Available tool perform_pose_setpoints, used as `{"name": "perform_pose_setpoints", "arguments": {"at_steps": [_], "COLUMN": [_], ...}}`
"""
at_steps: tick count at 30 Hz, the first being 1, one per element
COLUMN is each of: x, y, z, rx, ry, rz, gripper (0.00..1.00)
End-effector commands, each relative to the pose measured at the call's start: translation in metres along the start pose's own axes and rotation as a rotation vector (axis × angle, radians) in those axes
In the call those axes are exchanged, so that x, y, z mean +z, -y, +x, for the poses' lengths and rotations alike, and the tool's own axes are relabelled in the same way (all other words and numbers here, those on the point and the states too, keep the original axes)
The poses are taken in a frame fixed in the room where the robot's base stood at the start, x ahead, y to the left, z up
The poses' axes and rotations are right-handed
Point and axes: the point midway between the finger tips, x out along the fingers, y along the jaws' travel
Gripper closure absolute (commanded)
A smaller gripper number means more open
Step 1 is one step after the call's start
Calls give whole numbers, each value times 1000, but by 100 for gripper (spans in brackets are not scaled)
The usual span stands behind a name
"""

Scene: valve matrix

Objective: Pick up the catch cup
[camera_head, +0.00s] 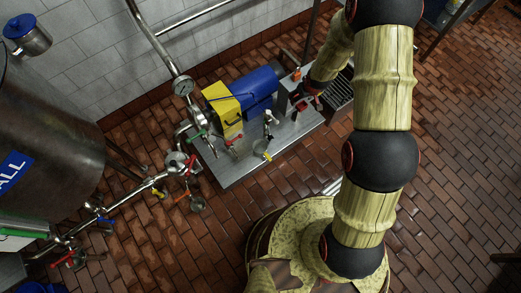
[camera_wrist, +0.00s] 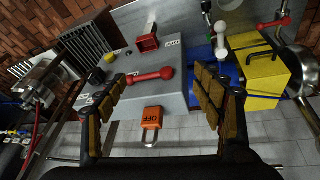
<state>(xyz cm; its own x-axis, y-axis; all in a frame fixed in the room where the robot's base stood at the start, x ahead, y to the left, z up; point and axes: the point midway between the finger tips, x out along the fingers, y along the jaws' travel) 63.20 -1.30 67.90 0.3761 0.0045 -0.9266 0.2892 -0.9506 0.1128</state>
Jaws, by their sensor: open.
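I cannot pick out the catch cup with certainty. A small grey, round, cup-like thing (camera_head: 262,147) stands on the metal platform in the head view, beside a yellow-ended part; its details are too small to tell. My gripper (camera_head: 308,98) is at the platform's far right end, to the right of that thing. In the wrist view my gripper (camera_wrist: 161,74) is open, with its fingers wide apart and nothing between them.
The metal platform (camera_head: 235,173) carries a yellow box (camera_head: 222,103) and a blue housing (camera_head: 255,90). A pipe with a gauge (camera_head: 182,86) rises at its left. A large tank (camera_head: 45,120) stands at far left. The brick floor (camera_head: 455,130) is mostly clear on the right.

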Motion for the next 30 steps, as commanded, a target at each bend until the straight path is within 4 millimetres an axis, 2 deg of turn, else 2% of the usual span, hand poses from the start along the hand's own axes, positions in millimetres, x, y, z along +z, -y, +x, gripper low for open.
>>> {"name": "perform_pose_setpoints", "arguments": {"at_steps": [1, 6, 11, 18, 21, 27, 30], "x": [17, 62, 113, 203, 239, 296, 304], "y": [7, 31, 59, 114, 138, 182, 203], "z": [32, 118, 188, 282, 311, 349, 359], "rx": [-15, -59, -104, -184, -219, -277, -302], "ry": [14, 17, 12, -32, -66, -159, -276], "rz": [-9, -44, -71, -103, -112, -121, -124], "gripper": [32, 32, 32, 32, 32, 32, 32]}}
